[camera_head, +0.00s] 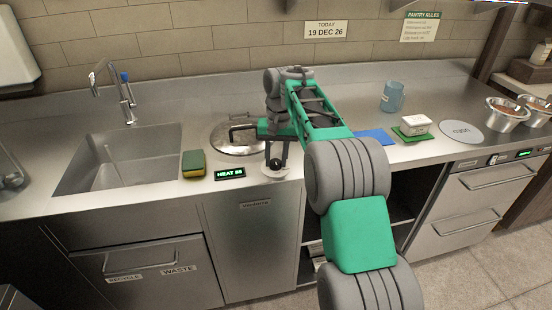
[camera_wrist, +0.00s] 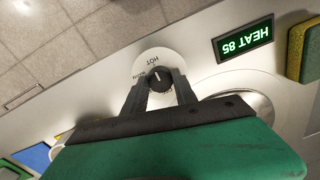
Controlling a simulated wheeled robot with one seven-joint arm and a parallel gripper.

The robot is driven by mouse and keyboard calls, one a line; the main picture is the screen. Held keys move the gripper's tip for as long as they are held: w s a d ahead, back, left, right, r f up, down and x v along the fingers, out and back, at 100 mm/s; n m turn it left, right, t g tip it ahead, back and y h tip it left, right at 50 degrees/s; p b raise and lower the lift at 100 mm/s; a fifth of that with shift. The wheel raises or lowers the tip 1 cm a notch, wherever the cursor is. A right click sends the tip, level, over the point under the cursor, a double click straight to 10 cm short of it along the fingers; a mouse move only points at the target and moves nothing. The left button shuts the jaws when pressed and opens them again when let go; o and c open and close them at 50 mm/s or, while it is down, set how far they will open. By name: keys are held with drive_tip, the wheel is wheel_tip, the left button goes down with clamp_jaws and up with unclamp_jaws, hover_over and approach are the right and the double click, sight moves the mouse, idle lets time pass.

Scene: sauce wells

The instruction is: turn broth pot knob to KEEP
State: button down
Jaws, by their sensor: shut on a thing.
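The broth pot knob (camera_wrist: 160,78) is small, black and ridged, with a pale pointer line. It sits on a round white dial plate (camera_wrist: 153,62) where I can read HOT; other lettering is partly hidden by my fingers. My gripper (camera_wrist: 161,88) is shut on the knob, one dark finger on each side. In the head view my gripper (camera_head: 277,164) is over the dial (camera_head: 277,174) at the counter's front. A small display (camera_head: 230,173) left of it reads HEAT 85, also in the wrist view (camera_wrist: 245,38). The broth pot's round metal lid (camera_head: 232,146) is behind the dial, partly covered by my arm.
A yellow and green sponge (camera_head: 193,164) lies left of the display, beside the sink (camera_head: 125,165). To the right are a blue mat (camera_head: 375,137), a white tub (camera_head: 414,124) on a green mat, a blue cup (camera_head: 392,97) and metal bowls (camera_head: 506,118).

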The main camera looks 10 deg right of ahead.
drive_tip(key=shift+n, duration=0.4)
drive_tip(key=n, duration=0.4)
drive_tip(key=shift+n+p, duration=0.3)
drive_tip(key=shift+p, duration=0.05)
drive_tip(key=n+b, duration=0.1)
drive_tip(key=n, duration=0.5)
drive_tip(key=shift+w+f+g, duration=0.1)
drive_tip(key=shift+g, duration=0.2)
drive_tip(key=n, duration=0.6)
drive_tip(key=shift+n+b, duration=0.3)
drive_tip(key=n, duration=0.5)
drive_tip(key=shift+w+n+h, duration=0.1)
drive_tip(key=shift+n+h, duration=0.2)
drive_tip(key=shift+h, duration=0.1)
